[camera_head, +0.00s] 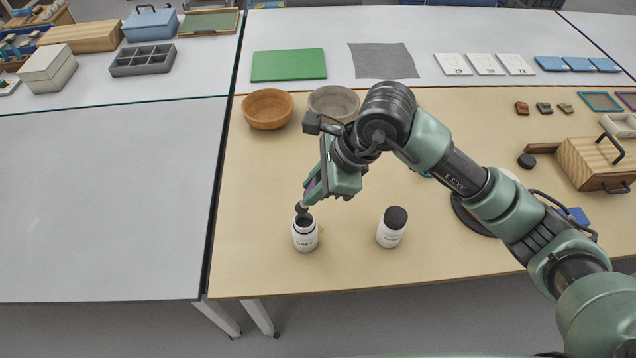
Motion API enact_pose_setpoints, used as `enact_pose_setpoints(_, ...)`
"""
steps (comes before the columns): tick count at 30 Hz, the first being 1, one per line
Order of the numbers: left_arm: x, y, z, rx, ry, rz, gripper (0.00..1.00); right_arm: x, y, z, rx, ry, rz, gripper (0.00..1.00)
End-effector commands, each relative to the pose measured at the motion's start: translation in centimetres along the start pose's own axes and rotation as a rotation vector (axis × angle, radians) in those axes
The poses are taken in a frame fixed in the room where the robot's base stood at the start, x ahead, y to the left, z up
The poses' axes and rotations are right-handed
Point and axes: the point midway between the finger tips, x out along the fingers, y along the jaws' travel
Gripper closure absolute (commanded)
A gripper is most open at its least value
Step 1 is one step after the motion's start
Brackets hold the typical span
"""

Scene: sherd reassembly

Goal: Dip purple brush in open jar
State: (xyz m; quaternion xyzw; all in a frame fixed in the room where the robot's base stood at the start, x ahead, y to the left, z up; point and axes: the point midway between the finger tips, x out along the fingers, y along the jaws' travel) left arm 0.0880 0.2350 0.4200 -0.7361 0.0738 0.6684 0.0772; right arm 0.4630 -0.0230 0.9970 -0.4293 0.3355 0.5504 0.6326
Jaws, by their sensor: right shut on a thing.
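The open jar (305,239) is white with a dark open mouth and a label too small to read surely. It stands upright near the table's front edge. My right gripper (309,197) is above it, pointing down, and is shut on the purple brush (313,186). Only a little purple shows between the fingers. The brush's dark lower end reaches down to the jar's mouth; I cannot tell how far inside it is. A second white jar (390,234) with a black lid stands to the right. My left gripper is not in view.
A brown bowl (268,109) and a grey bowl (333,103) stand behind the gripper. A wooden box (592,161) and small dark pieces lie at the right. My right arm covers part of a dark round thing (466,217). The tabletop left of the jar is clear.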

Motion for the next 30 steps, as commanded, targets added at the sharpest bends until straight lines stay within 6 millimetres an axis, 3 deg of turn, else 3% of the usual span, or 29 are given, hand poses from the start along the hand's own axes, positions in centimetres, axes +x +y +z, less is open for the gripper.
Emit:
enact_pose_setpoints(7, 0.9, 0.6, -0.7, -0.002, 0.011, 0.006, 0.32, 1.6, 0.3, -0.7, 0.001, 0.0, 0.001, 1.0)
enact_pose_setpoints(18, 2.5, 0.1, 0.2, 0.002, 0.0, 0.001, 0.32, 4.8, 0.9, -2.2, 0.001, 0.0, 0.001, 1.0)
enact_pose_setpoints(30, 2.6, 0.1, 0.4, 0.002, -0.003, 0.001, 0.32, 5.2, 1.0, -2.4, 0.0, 0.0, 0.0, 1.0)
